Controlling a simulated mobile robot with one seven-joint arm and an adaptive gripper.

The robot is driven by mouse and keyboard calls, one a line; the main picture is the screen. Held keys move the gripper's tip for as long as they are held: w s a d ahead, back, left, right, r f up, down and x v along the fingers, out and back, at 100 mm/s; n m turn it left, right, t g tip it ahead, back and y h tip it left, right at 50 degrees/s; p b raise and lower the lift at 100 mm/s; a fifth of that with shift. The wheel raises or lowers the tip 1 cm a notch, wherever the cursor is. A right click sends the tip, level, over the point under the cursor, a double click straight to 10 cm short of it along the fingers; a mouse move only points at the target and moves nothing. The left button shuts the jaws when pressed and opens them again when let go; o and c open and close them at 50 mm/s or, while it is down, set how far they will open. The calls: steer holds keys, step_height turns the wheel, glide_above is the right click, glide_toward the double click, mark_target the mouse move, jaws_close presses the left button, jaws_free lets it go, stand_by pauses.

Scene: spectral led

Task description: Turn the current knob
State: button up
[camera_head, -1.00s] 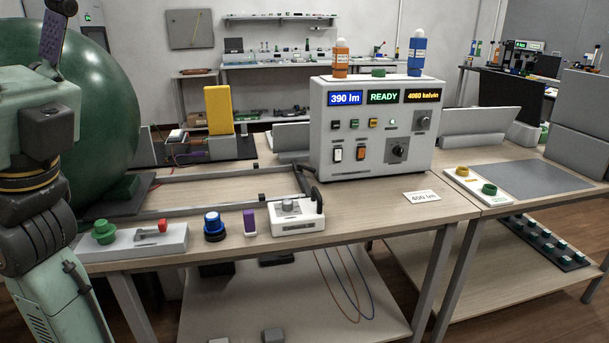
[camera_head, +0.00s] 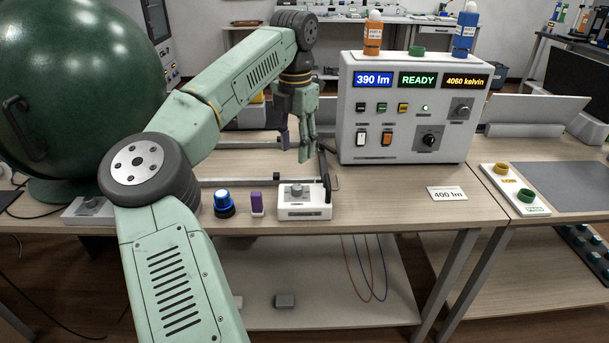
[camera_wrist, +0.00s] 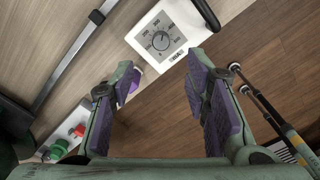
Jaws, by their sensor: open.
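A small white box (camera_head: 304,206) stands near the table's front edge, with a grey round knob (camera_head: 296,190) on top. In the wrist view the knob (camera_wrist: 160,41) sits inside a numbered dial scale on the box (camera_wrist: 190,43), with its pointer line visible. The knob lies beyond the fingertips.
A white instrument (camera_head: 403,110) with displays, switches and another knob (camera_head: 429,139) stands to the right behind the box. A card (camera_head: 447,194) lies to the right on bare table.

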mark_target(297, 186)
step_height(297, 186, down, 11)
steer(key=shift+r+p, duration=0.2)
steer(key=shift+p, duration=0.55)
jaws_close()
